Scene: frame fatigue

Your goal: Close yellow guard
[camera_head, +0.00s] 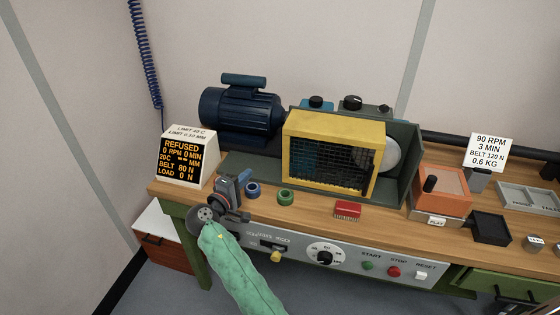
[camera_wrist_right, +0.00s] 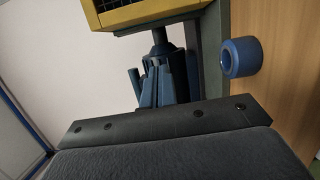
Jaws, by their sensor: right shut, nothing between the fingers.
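The yellow guard (camera_head: 333,122) is a box-like frame with dark mesh on the front of the grey-green machine on the bench. A white disc (camera_head: 393,155) shows past its right side. I cannot tell whether the guard is fully closed. Its lower edge also shows at the top of the right wrist view (camera_wrist_right: 140,14). My right gripper (camera_head: 241,184), on the green-sleeved arm, is shut and empty over the bench's front edge, left of the guard and apart from it. My left gripper is not in view.
A blue ring (camera_head: 253,190) and a green ring (camera_head: 286,197) lie near my right gripper. A display reading REFUSED (camera_head: 184,161) stands at left, a blue motor (camera_head: 240,112) behind. A red block (camera_head: 346,209) lies before the guard; an orange box (camera_head: 441,188) stands right.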

